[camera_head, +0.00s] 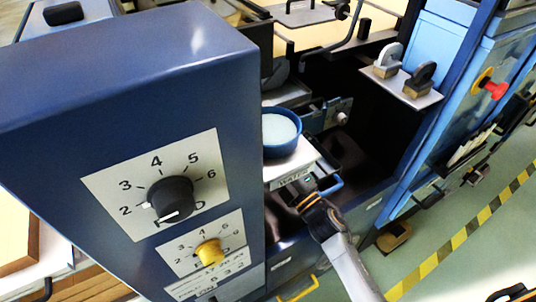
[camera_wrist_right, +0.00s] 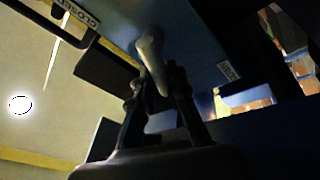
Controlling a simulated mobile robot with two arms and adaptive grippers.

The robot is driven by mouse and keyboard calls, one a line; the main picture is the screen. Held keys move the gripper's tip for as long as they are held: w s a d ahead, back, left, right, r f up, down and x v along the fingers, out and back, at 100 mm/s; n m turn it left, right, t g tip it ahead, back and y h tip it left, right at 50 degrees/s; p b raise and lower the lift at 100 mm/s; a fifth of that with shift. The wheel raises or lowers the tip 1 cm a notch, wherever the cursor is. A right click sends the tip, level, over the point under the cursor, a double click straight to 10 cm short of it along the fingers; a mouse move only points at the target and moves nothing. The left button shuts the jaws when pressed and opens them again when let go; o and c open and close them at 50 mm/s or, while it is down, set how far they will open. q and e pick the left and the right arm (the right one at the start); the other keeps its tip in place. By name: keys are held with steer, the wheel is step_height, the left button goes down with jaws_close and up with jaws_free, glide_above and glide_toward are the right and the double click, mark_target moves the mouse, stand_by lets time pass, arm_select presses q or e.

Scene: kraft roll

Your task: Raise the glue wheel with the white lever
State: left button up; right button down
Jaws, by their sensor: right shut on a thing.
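A pale, whitish lever (camera_wrist_right: 150,52) hangs down from a blue panel in the right wrist view. My right gripper (camera_wrist_right: 157,80) is shut on its lower end, with one finger on each side. In the head view my right gripper (camera_head: 307,197) is low in the middle, beside the blue machine and just below a white ledge; its fingertips and the lever between them are hard to make out there. I cannot pick out the glue wheel. My left gripper is not in view.
A blue cabinet with a black dial (camera_head: 171,198) and a yellow dial (camera_head: 210,251) fills the left. A blue pot of white stuff (camera_head: 281,131) stands on the ledge. Two handles, one grey (camera_head: 388,60) and one black (camera_head: 420,79), stand on a plate. A red button (camera_head: 495,90) is at right.

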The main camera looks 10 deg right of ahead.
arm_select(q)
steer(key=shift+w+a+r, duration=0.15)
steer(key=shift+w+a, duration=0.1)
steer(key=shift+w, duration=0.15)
arm_select(e)
steer(key=shift+d+r+m+t+h, duration=0.1)
steer(key=shift+m+t+h, duration=0.2)
steer(key=shift+m, duration=0.6)
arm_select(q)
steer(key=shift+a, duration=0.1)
arm_select(e)
steer(key=c, duration=1.3)
jaws_free()
